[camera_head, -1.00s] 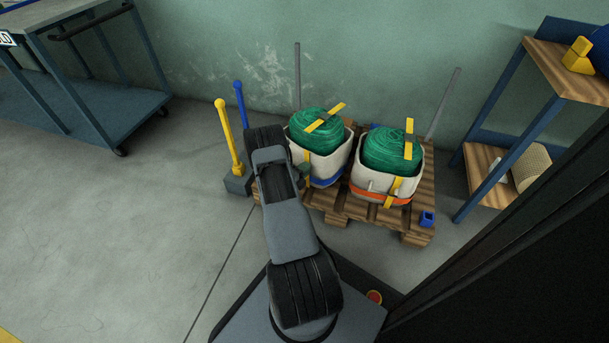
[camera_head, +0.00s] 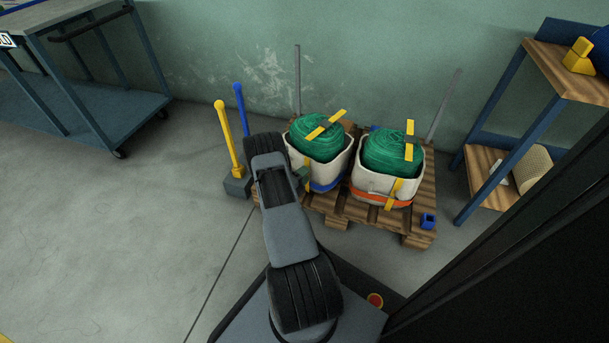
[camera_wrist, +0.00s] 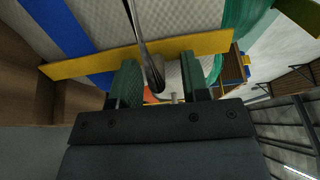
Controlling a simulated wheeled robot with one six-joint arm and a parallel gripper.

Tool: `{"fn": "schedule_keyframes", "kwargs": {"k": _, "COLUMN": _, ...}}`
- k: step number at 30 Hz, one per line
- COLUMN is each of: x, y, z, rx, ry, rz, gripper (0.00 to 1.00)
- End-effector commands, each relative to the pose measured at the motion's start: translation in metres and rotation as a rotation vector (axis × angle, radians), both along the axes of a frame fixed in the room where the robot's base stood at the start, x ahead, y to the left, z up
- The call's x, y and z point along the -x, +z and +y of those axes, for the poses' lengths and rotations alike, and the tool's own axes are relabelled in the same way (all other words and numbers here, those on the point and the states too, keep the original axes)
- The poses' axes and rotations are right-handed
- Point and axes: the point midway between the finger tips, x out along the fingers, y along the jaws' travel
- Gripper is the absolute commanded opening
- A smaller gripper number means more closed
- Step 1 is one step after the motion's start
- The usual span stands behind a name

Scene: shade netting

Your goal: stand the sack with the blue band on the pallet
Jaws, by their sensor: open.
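The sack with the blue band (camera_head: 326,174) is white, holds green netting and stands upright on the left part of the wooden pallet (camera_head: 415,225). A yellow strap runs down its side. My gripper (camera_head: 302,178) is mostly hidden behind my arm, at the sack's left side. In the wrist view its green fingers (camera_wrist: 165,80) are apart, close to the white cloth and yellow strap, with the blue band (camera_wrist: 62,30) at upper left. A dark thin loop hangs between the fingers; I cannot tell if they touch it.
A similar sack with an orange band (camera_head: 372,185) stands close on the right of the pallet. Grey posts rise at the pallet's back. A yellow post (camera_head: 229,138) and a blue post (camera_head: 240,110) stand left of it. A shelf (camera_head: 490,175) is at right; open floor lies left.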

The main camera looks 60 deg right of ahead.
Motion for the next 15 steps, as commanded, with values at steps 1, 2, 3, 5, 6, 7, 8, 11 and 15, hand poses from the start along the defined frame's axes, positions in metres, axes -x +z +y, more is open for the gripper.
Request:
{"fn": "schedule_keyframes", "kwargs": {"k": 1, "x": -0.001, "y": 0.002, "z": 0.006, "rx": -0.001, "ry": 0.004, "rz": 0.001, "gripper": 0.42}}
{"fn": "schedule_keyframes", "kwargs": {"k": 2, "x": -0.002, "y": 0.002, "z": 0.010, "rx": -0.001, "ry": 0.004, "rz": 0.001, "gripper": 0.42}}
{"fn": "schedule_keyframes", "kwargs": {"k": 3, "x": -0.002, "y": 0.003, "z": 0.016, "rx": -0.001, "ry": 0.004, "rz": 0.002, "gripper": 0.42}}
{"fn": "schedule_keyframes", "kwargs": {"k": 5, "x": -0.003, "y": 0.003, "z": 0.027, "rx": -0.002, "ry": 0.005, "rz": 0.003, "gripper": 0.42}}
{"fn": "schedule_keyframes", "kwargs": {"k": 6, "x": -0.004, "y": 0.003, "z": 0.035, "rx": -0.002, "ry": 0.006, "rz": 0.003, "gripper": 0.42}}
{"fn": "schedule_keyframes", "kwargs": {"k": 7, "x": -0.004, "y": 0.004, "z": 0.041, "rx": -0.002, "ry": 0.005, "rz": 0.004, "gripper": 0.42}}
{"fn": "schedule_keyframes", "kwargs": {"k": 8, "x": -0.005, "y": 0.004, "z": 0.047, "rx": -0.001, "ry": 0.006, "rz": 0.004, "gripper": 0.42}}
{"fn": "schedule_keyframes", "kwargs": {"k": 11, "x": -0.006, "y": 0.003, "z": 0.066, "rx": -0.002, "ry": 0.005, "rz": 0.003, "gripper": 0.42}}
{"fn": "schedule_keyframes", "kwargs": {"k": 15, "x": -0.008, "y": 0.002, "z": 0.089, "rx": 0.000, "ry": 0.004, "rz": 0.002, "gripper": 0.42}}
